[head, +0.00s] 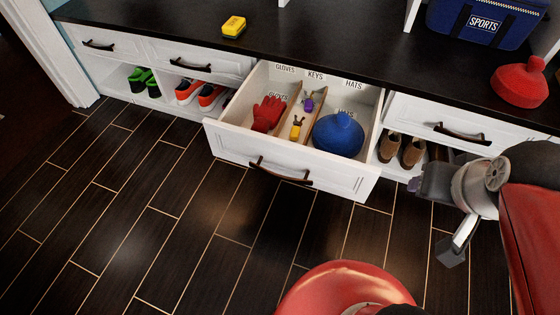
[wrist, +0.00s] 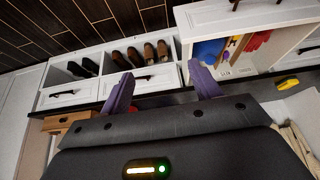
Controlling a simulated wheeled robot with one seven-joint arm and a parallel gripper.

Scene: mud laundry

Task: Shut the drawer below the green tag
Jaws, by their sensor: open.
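One white drawer (head: 232,144) stands pulled out in the middle of the head view, with a dark handle (head: 281,172) on its front. It holds a red glove, small keys and a blue hat in labelled compartments. The same drawer (wrist: 215,17) shows at the upper right in the wrist view. I see no green tag in either view. My gripper (wrist: 160,88) is open and empty, its two purple fingers apart. In the head view my arm's end is at the right, beside the open drawer and apart from its front; its fingertips are not clear.
The dark counter (head: 340,62) carries a yellow block (head: 233,26), a blue sports bag (head: 478,24) and a red plunger-like object (head: 520,82). Closed drawers (head: 205,63) (head: 470,122) flank the open one, above shoe cubbies. The tiled floor (head: 190,230) in front is mostly clear.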

